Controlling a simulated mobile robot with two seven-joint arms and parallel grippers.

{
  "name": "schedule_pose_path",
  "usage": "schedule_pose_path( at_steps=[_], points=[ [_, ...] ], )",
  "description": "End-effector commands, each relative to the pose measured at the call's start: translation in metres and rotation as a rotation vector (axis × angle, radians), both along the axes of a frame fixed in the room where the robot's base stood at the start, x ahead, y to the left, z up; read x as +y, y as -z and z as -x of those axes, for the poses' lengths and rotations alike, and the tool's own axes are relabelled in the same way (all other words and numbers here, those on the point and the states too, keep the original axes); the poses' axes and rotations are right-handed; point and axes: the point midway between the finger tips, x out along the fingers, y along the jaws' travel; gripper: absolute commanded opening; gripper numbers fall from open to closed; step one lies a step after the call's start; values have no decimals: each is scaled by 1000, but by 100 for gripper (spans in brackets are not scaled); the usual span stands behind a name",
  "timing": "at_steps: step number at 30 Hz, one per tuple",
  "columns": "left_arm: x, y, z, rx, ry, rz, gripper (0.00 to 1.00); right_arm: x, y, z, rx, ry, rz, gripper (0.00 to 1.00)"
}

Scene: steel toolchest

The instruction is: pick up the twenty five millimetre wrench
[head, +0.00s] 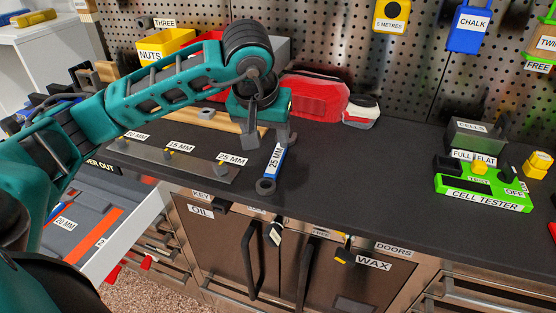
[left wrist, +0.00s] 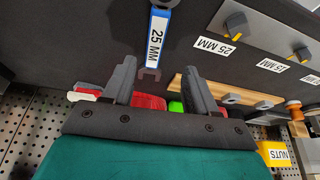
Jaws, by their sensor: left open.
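The 25 mm wrench (head: 274,163) lies on the dark worktop in the head view, with a blue-and-white "25 MM" label and a grey ring end toward the front edge. My left gripper (head: 264,142) is right above its far end, its two fingers apart. In the left wrist view the wrench (left wrist: 158,40) shows beyond the open fingers (left wrist: 160,80), its open jaw end between them in the picture. Nothing is gripped. I cannot tell the exact height of the fingers over the worktop. My right gripper is not in view.
A metal strip (head: 180,163) with size labels and yellow-tipped pegs lies left of the wrench. A red case (head: 312,98) stands behind. A green cell tester (head: 482,190) is at the right. An open drawer (head: 85,215) is at lower left.

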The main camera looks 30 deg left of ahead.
Motion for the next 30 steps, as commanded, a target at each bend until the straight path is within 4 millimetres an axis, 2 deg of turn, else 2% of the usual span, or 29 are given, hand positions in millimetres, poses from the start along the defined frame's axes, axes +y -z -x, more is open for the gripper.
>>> schedule_pose_path(
  at_steps=[3,10,18,27,30],
  points=[
    [1,17,-6,4,-1,2,57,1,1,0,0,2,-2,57],
    [1,33,-12,4,1,3,57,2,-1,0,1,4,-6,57],
    [1,69,-27,3,-1,5,57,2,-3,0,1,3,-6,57],
    [2,73,-29,0,0,3,57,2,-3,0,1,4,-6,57],
    [2,73,-29,0,0,3,49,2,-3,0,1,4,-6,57]
  ],
)
